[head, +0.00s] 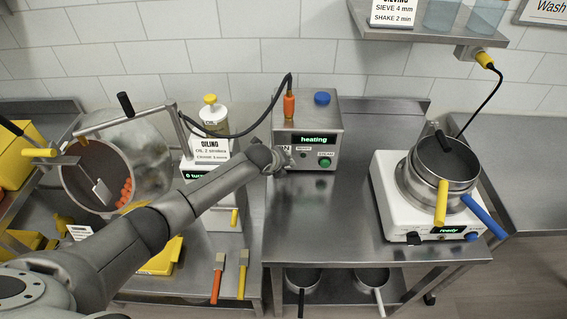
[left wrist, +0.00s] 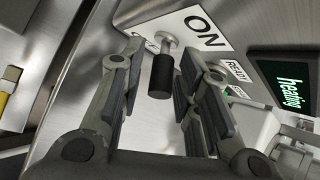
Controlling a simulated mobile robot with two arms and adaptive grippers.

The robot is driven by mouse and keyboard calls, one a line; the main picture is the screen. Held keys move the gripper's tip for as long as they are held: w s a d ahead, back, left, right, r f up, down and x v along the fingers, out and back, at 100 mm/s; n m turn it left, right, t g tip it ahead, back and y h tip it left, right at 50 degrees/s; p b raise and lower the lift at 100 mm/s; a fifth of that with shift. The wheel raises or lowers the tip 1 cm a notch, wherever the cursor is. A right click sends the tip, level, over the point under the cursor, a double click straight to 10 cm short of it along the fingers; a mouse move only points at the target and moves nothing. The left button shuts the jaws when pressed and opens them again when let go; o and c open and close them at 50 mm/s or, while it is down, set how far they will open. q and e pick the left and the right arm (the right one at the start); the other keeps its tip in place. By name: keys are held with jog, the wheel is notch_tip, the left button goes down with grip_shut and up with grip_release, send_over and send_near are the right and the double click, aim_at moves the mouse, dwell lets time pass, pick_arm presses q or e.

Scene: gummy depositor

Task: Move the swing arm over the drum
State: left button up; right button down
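The steel drum (head: 148,150) lies tilted at the left, its open mouth facing front-left, with orange pieces inside. A thin metal swing arm (head: 105,124) with an upright black handle (head: 125,104) crosses the picture above the drum's upper part; I cannot tell its exact depth. My left gripper (head: 277,158) is at the left front of the steel box reading "heating" (head: 308,125), well right of the swing arm. In the left wrist view the gripper (left wrist: 160,90) is open, its fingers on either side of a black-tipped lever (left wrist: 161,75) below "ON". My right gripper is not in view.
A black hose (head: 240,134) runs from the box's orange plug toward the swing arm. An oil bottle (head: 212,115) and signs stand between drum and box. The middle table front is clear.

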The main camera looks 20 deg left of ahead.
pick_arm(q)
jog(key=shift+s+r, duration=0.1)
jog(key=shift+r, duration=0.05)
jog(key=shift+s+r, duration=0.15)
jog(key=shift+r, duration=0.05)
jog(key=v, duration=1.1)
dwell(0.5)
